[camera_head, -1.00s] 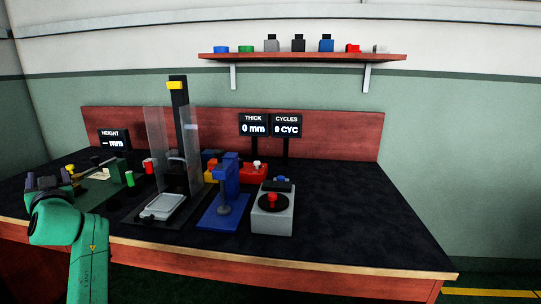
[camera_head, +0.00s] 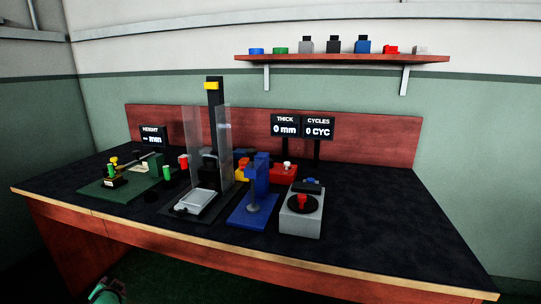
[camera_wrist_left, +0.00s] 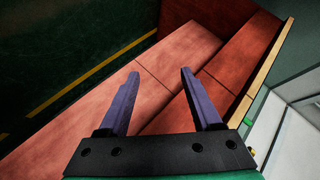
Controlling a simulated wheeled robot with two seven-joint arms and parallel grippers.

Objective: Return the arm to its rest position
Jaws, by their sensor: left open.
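My left gripper (camera_wrist_left: 159,73) shows in the left wrist view with two purple fingers spread apart and nothing between them. Beyond the fingers are the reddish wooden front panels of the bench (camera_wrist_left: 170,60). In the head view only a small green piece of my left arm (camera_head: 108,291) shows at the bottom left, below and in front of the bench. My left gripper's fingers are out of that view. My right arm and gripper are in neither view.
The dark bench top (camera_head: 385,225) has a wooden front edge and is clear on the right. It holds a green fixture (camera_head: 105,190), a clear-walled press (camera_head: 213,140), a blue stand (camera_head: 254,200) and a grey red-button box (camera_head: 302,212). A shelf (camera_head: 340,59) hangs above.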

